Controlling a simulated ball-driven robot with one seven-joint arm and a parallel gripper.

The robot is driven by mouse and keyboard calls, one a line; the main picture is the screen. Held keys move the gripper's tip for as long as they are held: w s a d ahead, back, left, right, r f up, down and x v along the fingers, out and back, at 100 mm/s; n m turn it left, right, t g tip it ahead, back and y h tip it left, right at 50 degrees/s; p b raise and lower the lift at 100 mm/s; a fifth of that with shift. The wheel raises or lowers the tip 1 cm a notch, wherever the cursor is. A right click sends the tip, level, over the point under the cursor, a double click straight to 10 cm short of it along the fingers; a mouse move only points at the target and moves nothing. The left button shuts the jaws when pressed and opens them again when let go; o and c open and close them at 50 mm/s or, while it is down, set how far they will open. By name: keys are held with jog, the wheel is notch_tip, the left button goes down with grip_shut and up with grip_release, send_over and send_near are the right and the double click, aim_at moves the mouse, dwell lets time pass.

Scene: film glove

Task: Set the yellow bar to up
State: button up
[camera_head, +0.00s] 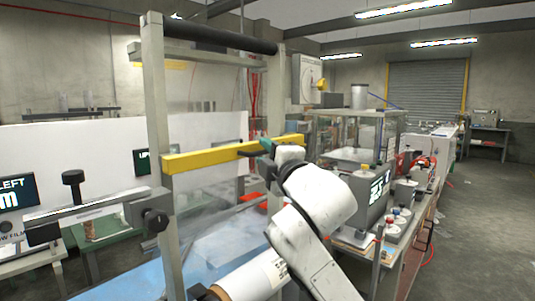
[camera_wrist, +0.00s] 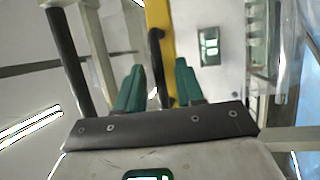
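The yellow bar (camera_head: 205,158) runs nearly level across the frame between two grey posts in the head view, its right end slightly higher. In the wrist view the yellow bar (camera_wrist: 162,20) runs away from my gripper. A black curved handle (camera_wrist: 155,50) shows against it. My gripper (camera_head: 262,148) is at the right part of the bar in the head view. In the wrist view my gripper (camera_wrist: 160,88) has its two green fingers apart, with the black handle between them and gaps beside it. Whether a finger touches the handle is unclear.
A black roller (camera_head: 220,36) tops the frame above the bar. A grey post (camera_head: 155,120) stands at the bar's left end. A grey arm with a black knob (camera_head: 73,180) is at left. A bench with boxes (camera_head: 365,195) stands at right; the floor (camera_head: 485,220) beyond is clear.

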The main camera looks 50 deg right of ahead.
grip_shut()
dwell(0.6)
